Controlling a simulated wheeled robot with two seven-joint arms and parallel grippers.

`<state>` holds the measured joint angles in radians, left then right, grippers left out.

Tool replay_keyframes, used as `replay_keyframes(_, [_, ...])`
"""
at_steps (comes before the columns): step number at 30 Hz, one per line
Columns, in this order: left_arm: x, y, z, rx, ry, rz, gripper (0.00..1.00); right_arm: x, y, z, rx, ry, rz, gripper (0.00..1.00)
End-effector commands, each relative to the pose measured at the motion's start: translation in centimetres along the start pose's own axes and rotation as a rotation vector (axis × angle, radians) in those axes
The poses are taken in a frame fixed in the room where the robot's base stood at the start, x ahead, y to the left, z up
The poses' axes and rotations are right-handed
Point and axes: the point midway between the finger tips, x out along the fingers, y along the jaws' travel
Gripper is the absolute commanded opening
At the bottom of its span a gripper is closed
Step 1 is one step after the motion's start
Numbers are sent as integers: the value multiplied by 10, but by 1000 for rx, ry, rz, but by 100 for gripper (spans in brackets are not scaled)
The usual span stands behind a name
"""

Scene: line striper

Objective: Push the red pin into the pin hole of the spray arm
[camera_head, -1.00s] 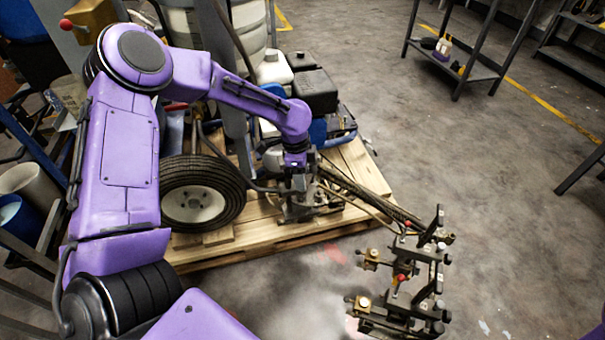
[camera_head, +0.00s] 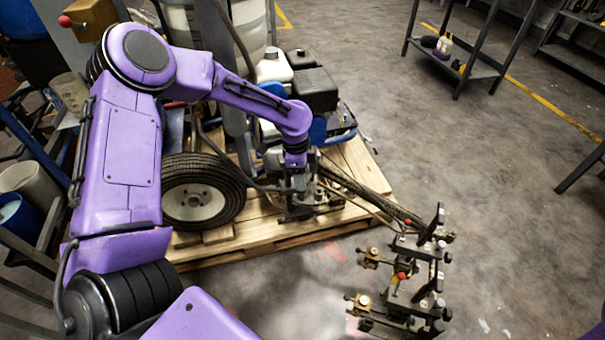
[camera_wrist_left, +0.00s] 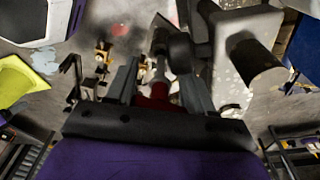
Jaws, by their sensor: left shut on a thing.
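My left gripper (camera_head: 298,184) is low over the machine's front end, beside the tyre, in the head view. In the left wrist view, its two grey fingers (camera_wrist_left: 160,90) are closed around the red pin (camera_wrist_left: 154,97). The red pin lies between the fingers, with a grey metal part just beyond it. The spray arm (camera_head: 372,196) appears to be the long dark bar running right from the machine to a black bracket assembly (camera_head: 408,290). The pin hole cannot be made out, and I cannot tell whether the pin touches it. My right gripper is out of view.
The line striper stands on a wooden pallet (camera_head: 232,251), with a tyre (camera_head: 200,196) left of my gripper and an engine (camera_head: 316,88) behind it. A metal shelf (camera_head: 478,70) stands at the back right. The concrete floor between is clear.

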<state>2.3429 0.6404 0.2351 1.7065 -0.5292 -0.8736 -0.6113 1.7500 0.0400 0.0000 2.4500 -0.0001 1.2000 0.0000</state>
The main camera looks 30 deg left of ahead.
Motion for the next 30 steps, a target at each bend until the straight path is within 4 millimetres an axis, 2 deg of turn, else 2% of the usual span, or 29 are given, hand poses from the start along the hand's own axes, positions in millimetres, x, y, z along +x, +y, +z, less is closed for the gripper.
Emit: replay_keyframes(30, [9, 0, 1, 1, 0, 0, 23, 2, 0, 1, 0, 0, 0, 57])
